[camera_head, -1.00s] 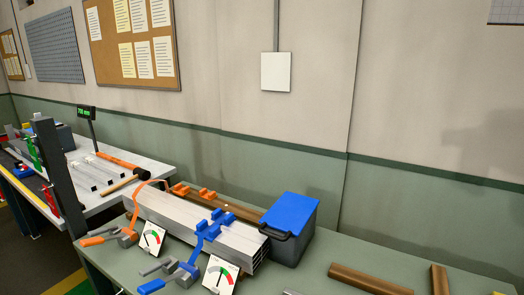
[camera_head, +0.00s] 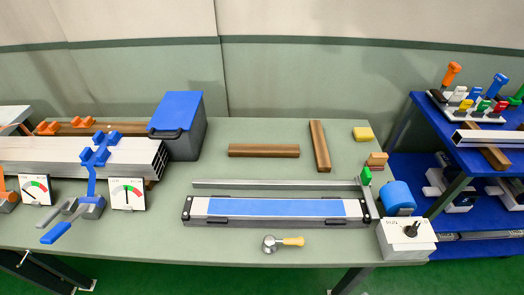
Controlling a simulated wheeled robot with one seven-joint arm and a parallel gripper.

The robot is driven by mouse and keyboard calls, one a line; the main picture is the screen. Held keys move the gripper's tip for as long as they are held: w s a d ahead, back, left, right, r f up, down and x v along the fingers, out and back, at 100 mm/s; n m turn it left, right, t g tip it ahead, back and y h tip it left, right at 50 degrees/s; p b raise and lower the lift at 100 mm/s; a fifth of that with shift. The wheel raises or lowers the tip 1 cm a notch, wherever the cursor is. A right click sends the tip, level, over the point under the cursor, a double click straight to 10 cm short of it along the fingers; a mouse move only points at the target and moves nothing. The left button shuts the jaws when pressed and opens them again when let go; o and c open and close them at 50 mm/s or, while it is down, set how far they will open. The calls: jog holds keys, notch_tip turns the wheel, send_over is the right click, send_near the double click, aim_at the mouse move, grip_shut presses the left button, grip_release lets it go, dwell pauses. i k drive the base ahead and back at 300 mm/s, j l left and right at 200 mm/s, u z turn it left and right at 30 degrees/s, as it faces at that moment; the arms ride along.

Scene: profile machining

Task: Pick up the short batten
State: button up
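Two short brown wooden battens lie on the green table. One batten (camera_head: 264,150) lies crosswise near the middle back. The other batten (camera_head: 320,146) lies to its right, pointing away from me and slightly tilted. They are apart, and I cannot tell surely which is shorter. A longer brown batten (camera_head: 65,129) lies behind the aluminium profiles at the left, partly hidden. My gripper is not in view.
A grey bin with a blue lid (camera_head: 177,128) stands left of the battens. A long blue-topped fixture (camera_head: 277,208) and a metal rail (camera_head: 275,184) lie in front. Blue shelves (camera_head: 410,170) stand beyond.

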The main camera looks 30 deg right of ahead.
aim_at(235, 150)
jog(key=z, duration=0.4)
jog(key=i+j+z, duration=0.15)
jog(key=z, duration=0.3)
jog(key=i+j+z, duration=0.2)
jog(key=z, duration=0.3)
jog(key=i+j+z, duration=0.1)
jog(key=j+z, duration=0.15)
jog(key=z, duration=0.2)
